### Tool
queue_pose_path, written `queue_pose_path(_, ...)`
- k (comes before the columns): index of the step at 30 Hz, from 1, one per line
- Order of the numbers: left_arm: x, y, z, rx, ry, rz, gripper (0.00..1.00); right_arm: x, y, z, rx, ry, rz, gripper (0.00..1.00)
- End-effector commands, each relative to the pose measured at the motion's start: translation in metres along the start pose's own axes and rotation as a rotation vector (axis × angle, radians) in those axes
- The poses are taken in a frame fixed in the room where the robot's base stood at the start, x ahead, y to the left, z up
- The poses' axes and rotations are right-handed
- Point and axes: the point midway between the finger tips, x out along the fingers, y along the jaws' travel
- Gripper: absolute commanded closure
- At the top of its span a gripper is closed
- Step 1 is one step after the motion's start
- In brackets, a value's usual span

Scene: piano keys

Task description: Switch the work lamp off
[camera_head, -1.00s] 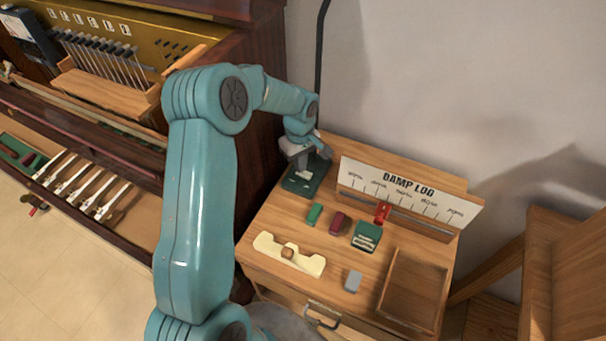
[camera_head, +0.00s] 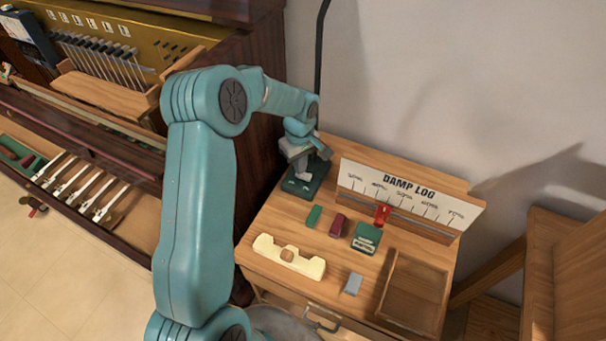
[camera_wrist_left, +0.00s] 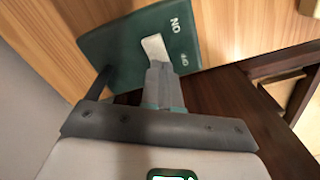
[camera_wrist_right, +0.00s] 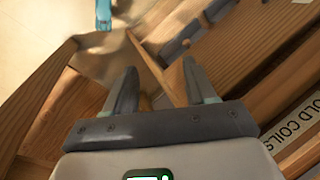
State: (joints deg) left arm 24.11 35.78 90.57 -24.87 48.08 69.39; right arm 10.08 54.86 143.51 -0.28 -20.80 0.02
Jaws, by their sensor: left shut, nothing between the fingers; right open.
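The lamp's dark green base (camera_head: 302,188) stands at the back left corner of the wooden desk, its thin black stem (camera_head: 320,70) rising against the wall. The lamp head is out of view. In the left wrist view the base (camera_wrist_left: 110,50) carries a pale rocker switch (camera_wrist_left: 155,47) and white lettering. My left gripper (camera_head: 302,164) is over the base. In its wrist view the shut, empty fingers (camera_wrist_left: 158,72) are at the near end of the switch; I cannot tell whether they touch it. My right gripper (camera_wrist_right: 155,85) is open and empty, away from the lamp.
The desk (camera_head: 225,250) side holds a cream holder (camera_head: 289,257), small coloured blocks, a grey block (camera_head: 352,284), a tray (camera_head: 414,288) and a DAMP LOG board (camera_head: 410,193). The piano (camera_head: 120,130) stands close at left. Wooden furniture (camera_head: 565,270) is at right.

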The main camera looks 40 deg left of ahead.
Motion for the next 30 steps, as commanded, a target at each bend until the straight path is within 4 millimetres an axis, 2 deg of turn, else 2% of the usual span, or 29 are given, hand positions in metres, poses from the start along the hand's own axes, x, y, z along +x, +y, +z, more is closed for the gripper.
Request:
queue_pose_path(3,-0.015,0.001,0.0,0.0,0.002,0.003,1.0,-0.008,-0.003,0.0,0.0,0.0,0.0,0.45)
queue_pose_path(18,-0.058,0.001,0.0,0.001,0.001,0.002,1.0,-0.029,-0.01,0.001,0.0,0.0,0.0,0.45)
queue_pose_path(30,-0.059,0.0,0.0,0.0,0.001,0.002,1.0,-0.028,-0.01,0.001,0.0,0.0,0.0,0.45)
